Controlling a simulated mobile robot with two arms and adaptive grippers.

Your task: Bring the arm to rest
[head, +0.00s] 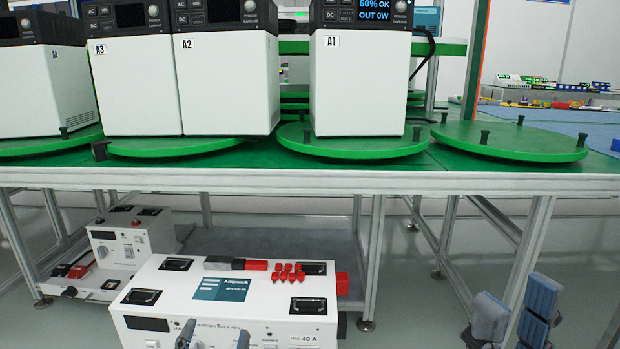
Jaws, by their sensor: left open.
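My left gripper (215,339) is at the bottom edge, with two grey fingertips spread apart and nothing visible between them. It is in front of the near face of a white power unit labelled 40 A (245,310). Its fingertips overlap that face in the picture; I cannot tell if they touch it. My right gripper (512,313) is at the lower right, beside a table leg. Its blue-grey finger pads stand apart with nothing visible between them. Most of both arms is out of view.
White units A4 (55,95), A3 (130,90), A2 (225,85) and A1 (360,90) stand on green turntables along the bench (440,165). The rightmost turntable (510,140) is empty apart from black pegs. Another white unit (130,245) is low at left.

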